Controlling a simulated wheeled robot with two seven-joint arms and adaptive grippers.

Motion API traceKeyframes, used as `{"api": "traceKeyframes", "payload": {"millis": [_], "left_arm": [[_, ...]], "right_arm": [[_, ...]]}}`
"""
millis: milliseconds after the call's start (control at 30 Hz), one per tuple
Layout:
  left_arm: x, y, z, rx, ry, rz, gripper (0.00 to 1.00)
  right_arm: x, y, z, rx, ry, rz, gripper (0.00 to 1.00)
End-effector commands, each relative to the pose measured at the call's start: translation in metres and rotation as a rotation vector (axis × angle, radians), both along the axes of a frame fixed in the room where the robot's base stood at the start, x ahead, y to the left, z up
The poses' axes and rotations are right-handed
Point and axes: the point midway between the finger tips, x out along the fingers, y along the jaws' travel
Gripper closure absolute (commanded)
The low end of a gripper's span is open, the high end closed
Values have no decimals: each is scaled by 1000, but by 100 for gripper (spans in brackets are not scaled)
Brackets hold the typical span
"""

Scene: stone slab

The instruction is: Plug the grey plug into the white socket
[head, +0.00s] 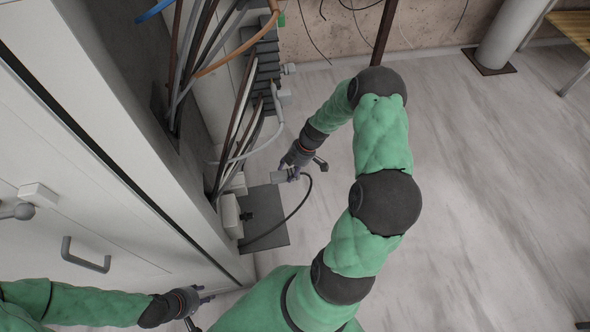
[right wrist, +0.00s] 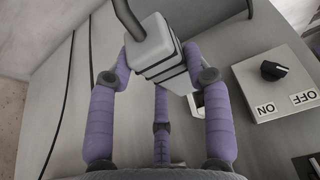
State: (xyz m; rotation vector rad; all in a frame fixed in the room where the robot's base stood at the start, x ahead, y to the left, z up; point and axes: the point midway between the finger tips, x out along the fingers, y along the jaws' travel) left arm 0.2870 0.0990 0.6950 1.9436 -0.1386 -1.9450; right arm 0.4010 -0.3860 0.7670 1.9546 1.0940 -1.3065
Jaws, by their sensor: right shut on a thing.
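The grey plug (head: 281,177) is held by my right gripper (head: 293,174), in front of the cabinet wall at the middle of the head view. In the right wrist view the grey plug (right wrist: 152,47) sits between purple fingers, with its cable leaving upward. The white socket (head: 238,184) is on the wall, left of the plug. A pale edge behind the plug (right wrist: 199,101) in the right wrist view may be part of it; the rest is hidden. The plug looks apart from the socket in the head view. My left gripper (head: 198,306) is open and empty at the bottom left.
A white switch box (head: 231,215) with a black knob (right wrist: 273,70) and ON and OFF labels is beside the socket. A dark cable (head: 294,213) loops from the plug. Cable bundles (head: 240,125) hang above.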

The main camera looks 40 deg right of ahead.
Motion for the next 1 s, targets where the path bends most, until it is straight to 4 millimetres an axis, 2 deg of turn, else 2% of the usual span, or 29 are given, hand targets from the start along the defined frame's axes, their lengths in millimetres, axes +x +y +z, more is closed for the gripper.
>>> {"api": "traceKeyframes", "payload": {"millis": [267,433,1000], "left_arm": [[0,0,-2,0,1,0,60],[0,0,-11,0,0,0,60],[0,0,-15,0,0,0,60]], "right_arm": [[0,-1,-1,0,-1,0,96],[0,-1,-2,-1,-2,-1,96],[25,41,-1,-1,-1,3,96]]}}
